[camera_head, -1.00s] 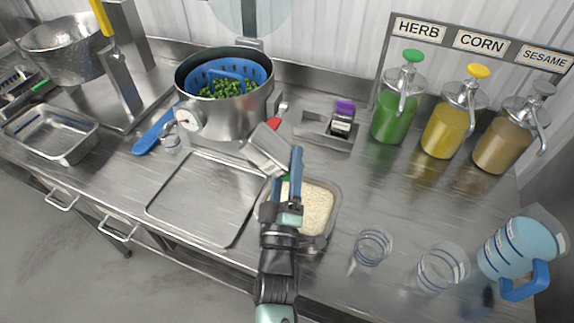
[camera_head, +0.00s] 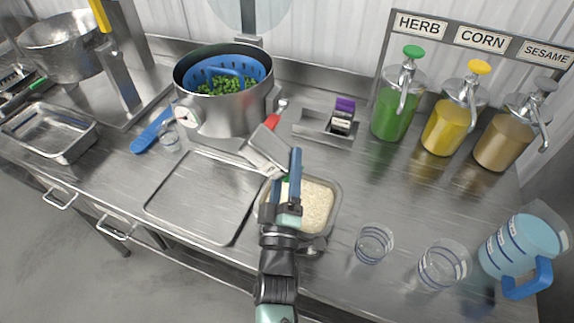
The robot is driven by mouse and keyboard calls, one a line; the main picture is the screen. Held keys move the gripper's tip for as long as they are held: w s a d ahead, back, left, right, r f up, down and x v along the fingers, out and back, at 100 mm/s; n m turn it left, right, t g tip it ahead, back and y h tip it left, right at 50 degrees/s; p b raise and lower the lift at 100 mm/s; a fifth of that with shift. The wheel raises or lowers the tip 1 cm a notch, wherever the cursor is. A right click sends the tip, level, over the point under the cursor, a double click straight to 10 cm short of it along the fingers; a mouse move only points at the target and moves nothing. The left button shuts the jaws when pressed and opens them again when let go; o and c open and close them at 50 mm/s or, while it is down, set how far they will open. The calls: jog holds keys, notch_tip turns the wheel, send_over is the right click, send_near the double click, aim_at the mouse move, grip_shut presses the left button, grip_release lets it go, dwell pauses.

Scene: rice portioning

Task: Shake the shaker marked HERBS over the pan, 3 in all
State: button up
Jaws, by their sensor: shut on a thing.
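My gripper (camera_head: 285,178) is shut on a tilted silver shaker (camera_head: 266,154). A bit of green shows at its lower end beside my fingers, which fits a green cap. The HERBS marking cannot be read from here. The shaker is above the counter, at the upper left edge of a metal pan (camera_head: 338,190) of pale rice. My gripper and wrist hide the pan's left part. I cannot see any herbs falling. A purple-capped shaker (camera_head: 343,112) stands in a metal holder (camera_head: 310,123) behind the pan.
A pot (camera_head: 232,122) with a blue strainer of peas stands behind left. A flat tray (camera_head: 205,195) lies left of the pan. Glasses (camera_head: 375,243) and a blue-handled jug (camera_head: 522,250) stand right. Green (camera_head: 393,110), yellow and brown pump bottles stand behind right.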

jog(key=shift+r+p, duration=0.35)
jog(key=shift+r, duration=0.55)
jog(key=shift+f, duration=0.1)
notch_tip(320, 180, down, 3)
jog(key=b, duration=0.3)
jog(key=shift+f, duration=0.15)
jog(key=shift+r, duration=0.2)
notch_tip(320, 180, up, 3)
jog(key=p, duration=0.3)
jog(key=shift+f, duration=0.1)
jog(key=shift+f+b, duration=1.05)
jog(key=shift+f, duration=0.45)
